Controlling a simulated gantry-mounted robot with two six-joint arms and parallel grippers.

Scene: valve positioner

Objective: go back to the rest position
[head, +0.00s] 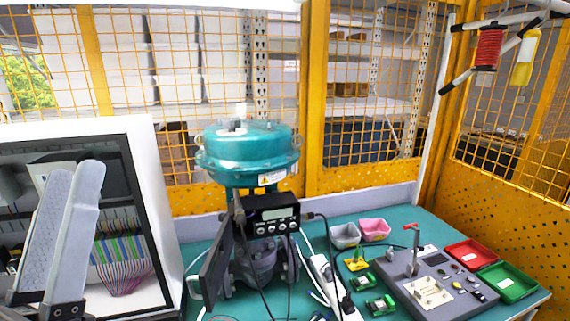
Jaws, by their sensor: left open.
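My left gripper (75,172) is at the lower left, its two long grey fingers pointing up. It is open, with nothing seen between the fingers, and shows in front of the open control cabinet (145,190). The valve with its teal actuator (248,150) stands on the table to the right, apart from the gripper. The black positioner (272,213) with a small display and several buttons is mounted on the valve's front. A dark cover plate (217,265) stands open at its left. My right gripper is not in view.
A grey fixture board (440,285) lies at the right, beside a red tray (469,254) and a green tray (508,282). Grey (345,236) and pink (375,229) bins, small green boards and a white power strip (326,280) lie nearer the valve. Yellow mesh fencing (380,90) stands behind.

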